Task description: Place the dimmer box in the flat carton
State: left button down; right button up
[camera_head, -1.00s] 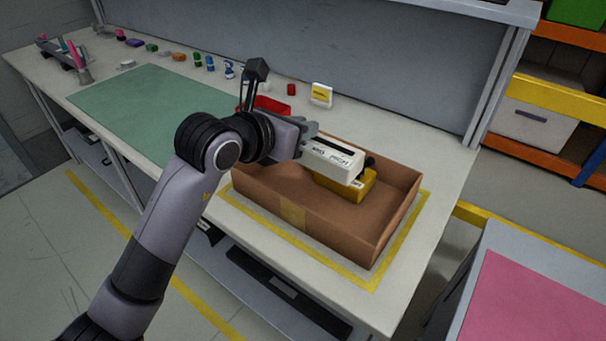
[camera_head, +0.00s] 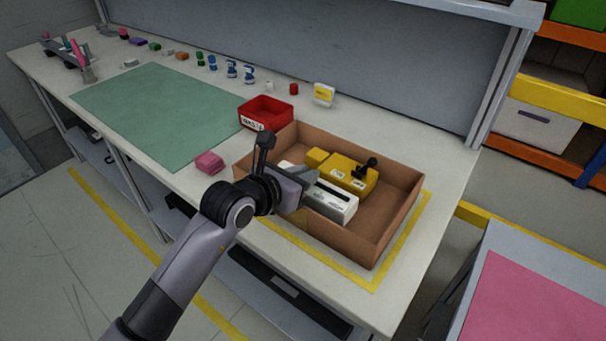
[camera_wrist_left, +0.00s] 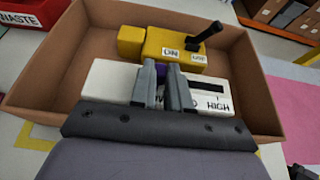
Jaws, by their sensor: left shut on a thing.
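The dimmer box, a white box (camera_head: 333,203) with a black slot and the word HIGH, is at the near side of the brown flat carton (camera_head: 395,230), within its walls. My left gripper (camera_head: 304,191) is shut on it from the near side. The left wrist view shows the fingers (camera_wrist_left: 162,88) at a small purple part in the middle of the white box (camera_wrist_left: 105,80). Whether the box rests on the carton floor is hidden. A yellow switch box (camera_head: 350,178) with a black lever lies behind it in the carton.
A red bin (camera_head: 266,111) stands behind the carton and a pink block (camera_head: 209,162) to its left. A green mat (camera_head: 150,110) covers the left of the bench. Several small items line the back. The carton's right end has free floor.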

pick_arm(q)
jog(key=shift+f+b, duration=0.45)
jog(key=shift+f, duration=0.15)
jog(key=c, duration=1.1)
grip_release()
jog(key=shift+r, duration=0.15)
jog(key=shift+r+p, duration=0.3)
jog(key=shift+p, duration=0.05)
jog(key=v, duration=1.2)
